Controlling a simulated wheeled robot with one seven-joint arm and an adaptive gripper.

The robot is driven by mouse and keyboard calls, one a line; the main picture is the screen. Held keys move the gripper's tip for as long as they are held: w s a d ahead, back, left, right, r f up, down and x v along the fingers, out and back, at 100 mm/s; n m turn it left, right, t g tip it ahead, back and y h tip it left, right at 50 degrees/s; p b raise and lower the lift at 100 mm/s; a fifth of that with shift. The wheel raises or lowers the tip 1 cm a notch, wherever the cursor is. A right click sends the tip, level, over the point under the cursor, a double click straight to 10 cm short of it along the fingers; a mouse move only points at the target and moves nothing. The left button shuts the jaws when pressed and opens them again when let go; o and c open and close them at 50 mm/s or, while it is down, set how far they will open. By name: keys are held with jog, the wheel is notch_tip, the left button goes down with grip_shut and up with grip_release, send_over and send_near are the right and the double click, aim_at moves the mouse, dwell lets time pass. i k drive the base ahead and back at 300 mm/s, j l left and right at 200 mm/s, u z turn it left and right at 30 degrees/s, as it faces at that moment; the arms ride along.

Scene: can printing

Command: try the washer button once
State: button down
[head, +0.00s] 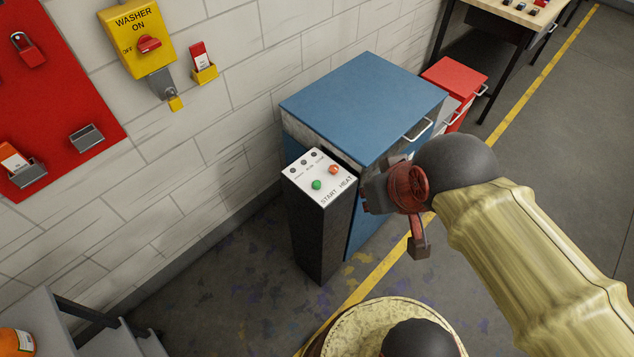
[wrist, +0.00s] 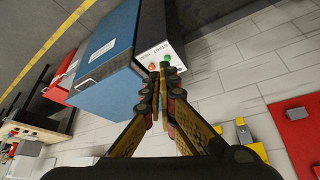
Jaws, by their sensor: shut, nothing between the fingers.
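A dark pedestal (head: 318,235) stands on the floor in front of a blue cabinet. Its sloped white panel (head: 338,196) carries a green button (head: 317,184) and an orange-red button (head: 333,169), with START and HEAT lettering and several dark round spots. In the wrist view the green button (wrist: 168,58) and orange-red button (wrist: 152,67) lie just beyond my fingertips. My gripper (head: 369,206) is right of the pedestal in the head view, its fingers shut and empty. The fingers also show shut in the wrist view (wrist: 165,72). I cannot tell whether they touch the panel.
The blue cabinet (head: 365,95) stands close behind the pedestal. A yellow WASHER ON box (head: 137,38) with a red handle is on the wall, beside a small yellow tag holder (head: 204,73). A red board (head: 50,100) hangs at left. A red cabinet (head: 455,75) stands farther right.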

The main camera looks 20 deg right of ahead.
aim_at(316, 184)
jog(key=j+u, duration=0.1)
jog(key=j, duration=0.35)
jog(key=i+j, duration=0.1)
jog(key=j, duration=0.35)
jog(key=j+u, duration=0.15)
jog(key=j, duration=0.3)
jog(key=i, duration=0.05)
